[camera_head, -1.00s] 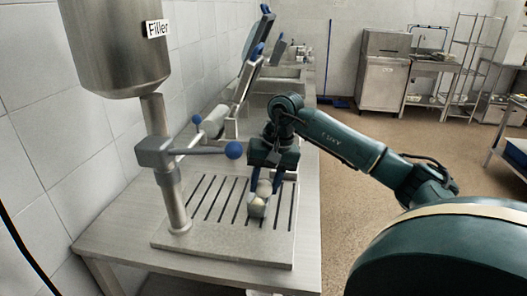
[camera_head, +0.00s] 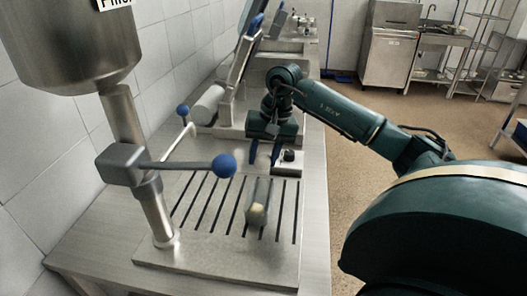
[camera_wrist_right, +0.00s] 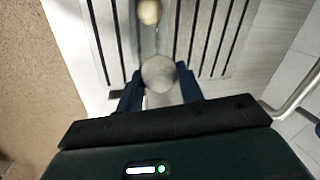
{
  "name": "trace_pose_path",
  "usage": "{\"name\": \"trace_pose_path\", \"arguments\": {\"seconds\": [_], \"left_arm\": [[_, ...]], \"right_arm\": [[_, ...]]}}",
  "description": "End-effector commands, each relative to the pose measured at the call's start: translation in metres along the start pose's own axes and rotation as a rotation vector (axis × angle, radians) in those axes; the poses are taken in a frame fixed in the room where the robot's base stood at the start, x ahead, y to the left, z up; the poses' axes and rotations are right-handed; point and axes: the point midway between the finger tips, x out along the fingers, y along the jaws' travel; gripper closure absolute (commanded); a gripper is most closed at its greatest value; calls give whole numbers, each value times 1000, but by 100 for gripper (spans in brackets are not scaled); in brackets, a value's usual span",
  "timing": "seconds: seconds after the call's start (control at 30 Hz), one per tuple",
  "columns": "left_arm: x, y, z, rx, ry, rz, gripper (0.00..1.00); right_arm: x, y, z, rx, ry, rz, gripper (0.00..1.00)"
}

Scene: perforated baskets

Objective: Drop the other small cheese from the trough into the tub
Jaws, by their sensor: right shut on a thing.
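My right gripper (camera_head: 264,156) is in the air just beyond the trough (camera_head: 263,188). In the right wrist view its fingers (camera_wrist_right: 159,90) are shut on a pale round small cheese (camera_wrist_right: 158,73). The held cheese is hard to make out in the head view. A yellowish cheese (camera_head: 257,213) lies in the near end of the narrow trough; it also shows in the right wrist view (camera_wrist_right: 149,12). The trough stands on a slotted metal plate (camera_head: 220,262). I cannot identify the tub. My left gripper is not in view.
The filler (camera_head: 75,45) stands on a post at left. Its lever with a blue ball (camera_head: 223,166) reaches over the plate near the trough. The floor (camera_head: 350,150) at right is open.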

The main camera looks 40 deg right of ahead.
Motion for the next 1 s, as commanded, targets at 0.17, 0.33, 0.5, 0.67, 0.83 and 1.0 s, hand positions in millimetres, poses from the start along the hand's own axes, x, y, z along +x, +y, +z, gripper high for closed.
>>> {"name": "trace_pose_path", "arguments": {"seconds": [0.17, 0.33, 0.5, 0.67, 0.83, 1.0], "left_arm": [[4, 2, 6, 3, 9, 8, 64], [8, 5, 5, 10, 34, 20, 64], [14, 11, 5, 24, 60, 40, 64], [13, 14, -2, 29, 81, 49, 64], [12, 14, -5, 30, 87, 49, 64], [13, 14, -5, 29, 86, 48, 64]], "right_arm": [[19, 4, 0, 1, -2, 0, 85], [38, 9, 0, 1, -1, 1, 85], [54, 12, 0, 1, 1, 0, 85], [58, 13, 0, 1, 1, -1, 85], [58, 13, 0, 1, 0, -1, 85], [58, 13, 0, 0, 0, 0, 85]]}}
